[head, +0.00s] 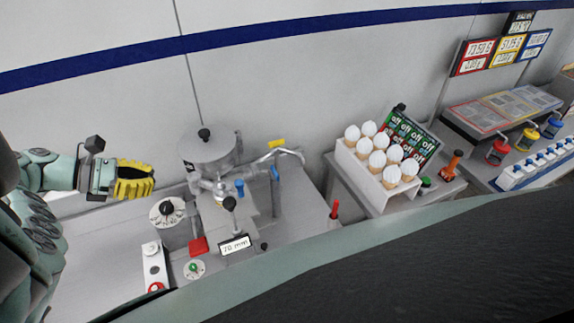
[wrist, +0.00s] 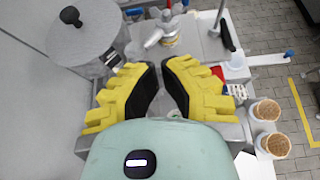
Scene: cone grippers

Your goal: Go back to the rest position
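My gripper (head: 148,180) has yellow stepped fingers with black inner pads. In the head view it is at the left, in front of the wall and left of the metal hopper machine (head: 208,150). In the wrist view the two fingers (wrist: 160,68) lean towards each other, with a narrow gap between their tips. I see nothing held between them. The machine's round lid (wrist: 82,38) is at the upper left of that view, beyond the left finger.
A rack of white-topped cones (head: 367,180) stands to the right. Two cones (wrist: 268,110) show at the wrist view's right. Price signs (head: 507,50) and coloured jars (head: 526,139) are far right.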

